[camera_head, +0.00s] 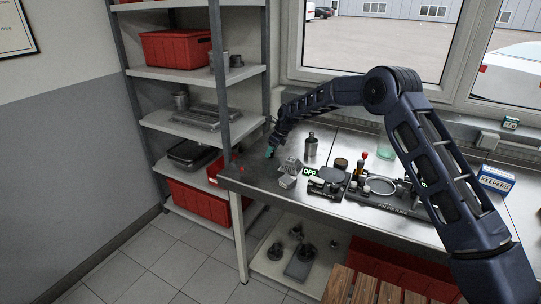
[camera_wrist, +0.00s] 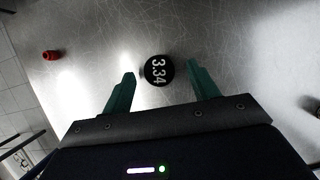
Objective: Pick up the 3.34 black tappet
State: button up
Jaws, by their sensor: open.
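The black tappet (camera_wrist: 158,70) is a small round disc with "3.34" in white on its top. In the wrist view it is on the scratched metal bench top, a little beyond and between my fingertips. My gripper (camera_wrist: 160,78) has two green fingers, spread apart with nothing between them. In the head view my gripper (camera_head: 270,151) is low over the left end of the bench (camera_head: 250,178). The tappet cannot be made out in the head view.
A small red object (camera_wrist: 51,56) is on the bench at left in the wrist view. In the head view, grey blocks (camera_head: 288,181), a metal cylinder (camera_head: 311,146) and a black fixture (camera_head: 385,198) stand right of my gripper. Shelves with red bins (camera_head: 176,48) are at left.

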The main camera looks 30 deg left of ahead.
jog(key=shift+a+f, duration=0.25)
jog(key=shift+f, duration=0.35)
jog(key=c, duration=1.1)
